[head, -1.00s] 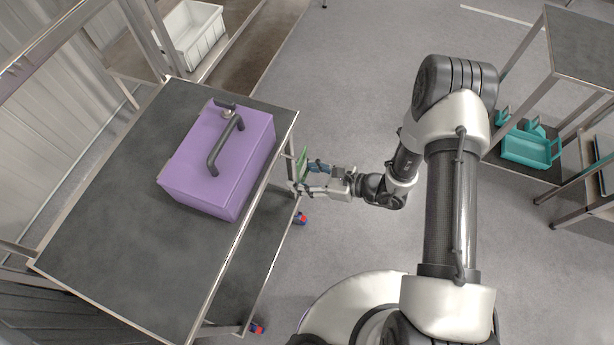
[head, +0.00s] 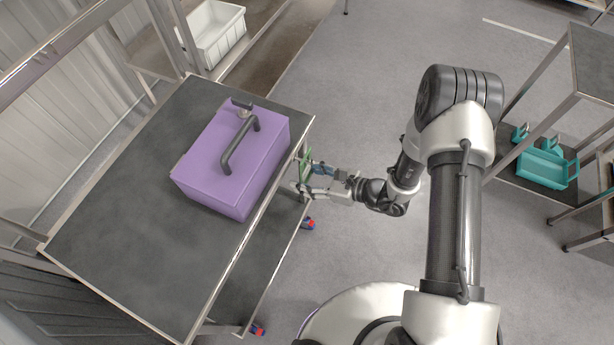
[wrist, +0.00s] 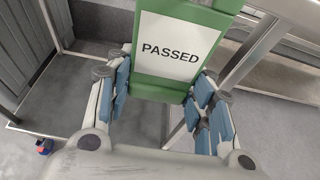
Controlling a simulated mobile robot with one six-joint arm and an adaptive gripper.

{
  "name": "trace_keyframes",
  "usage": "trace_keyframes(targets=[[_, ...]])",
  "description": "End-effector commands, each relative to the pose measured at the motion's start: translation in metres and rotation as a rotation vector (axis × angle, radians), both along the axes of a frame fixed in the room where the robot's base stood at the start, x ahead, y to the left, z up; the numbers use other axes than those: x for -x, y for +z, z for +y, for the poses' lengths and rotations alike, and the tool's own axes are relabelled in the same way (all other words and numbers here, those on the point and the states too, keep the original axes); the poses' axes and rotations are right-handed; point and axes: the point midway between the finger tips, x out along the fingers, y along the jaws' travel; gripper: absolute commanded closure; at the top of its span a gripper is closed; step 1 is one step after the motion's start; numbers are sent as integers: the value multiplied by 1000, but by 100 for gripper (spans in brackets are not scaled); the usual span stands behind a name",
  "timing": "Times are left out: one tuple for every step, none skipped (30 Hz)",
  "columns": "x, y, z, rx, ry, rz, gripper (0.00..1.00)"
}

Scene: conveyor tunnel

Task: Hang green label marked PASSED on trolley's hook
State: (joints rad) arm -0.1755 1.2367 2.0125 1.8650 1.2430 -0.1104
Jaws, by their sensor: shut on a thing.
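The green label (wrist: 175,48) has a white face reading PASSED, upright in the wrist view. My gripper (wrist: 162,92) is shut on it, with blue-padded fingers on both sides of its lower part. In the head view the label (head: 305,163) shows as a thin green edge, and my gripper (head: 312,182) holds it close beside the right edge of the trolley (head: 120,190). The trolley has a dark top, metal frame and lower shelf. I cannot make out its hook, nor whether the label touches the trolley.
A purple case (head: 215,170) with a dark handle stands on the trolley top. A white crate (head: 218,40) is behind the trolley. A rack at right holds a teal crate (head: 545,168).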

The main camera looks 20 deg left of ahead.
Motion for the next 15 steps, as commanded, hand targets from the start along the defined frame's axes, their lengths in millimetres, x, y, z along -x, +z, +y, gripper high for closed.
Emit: trace_keyframes(targets=[[0, 0, 0, 0, 0, 0, 95], [0, -1, 0, 0, 0, 0, 95], [0, -1, 0, 0, 0, 0, 95], [0, -2, 0, 0, 0, 0, 95], [0, -2, 0, 0, 0, 0, 95], [0, -3, 0, 0, 0, 0, 95], [0, -4, 0, 0, 0, 0, 95], [0, -4, 0, 0, 0, 0, 95], [0, -5, 0, 0, 0, 0, 95], [0, -6, 0, 0, 0, 0, 95], [0, -6, 0, 0, 0, 0, 95], [0, -7, 0, 0, 0, 0, 95], [0, -8, 0, 0, 0, 0, 95], [0, -9, 0, 0, 0, 0, 95], [0, -9, 0, 0, 0, 0, 95]])
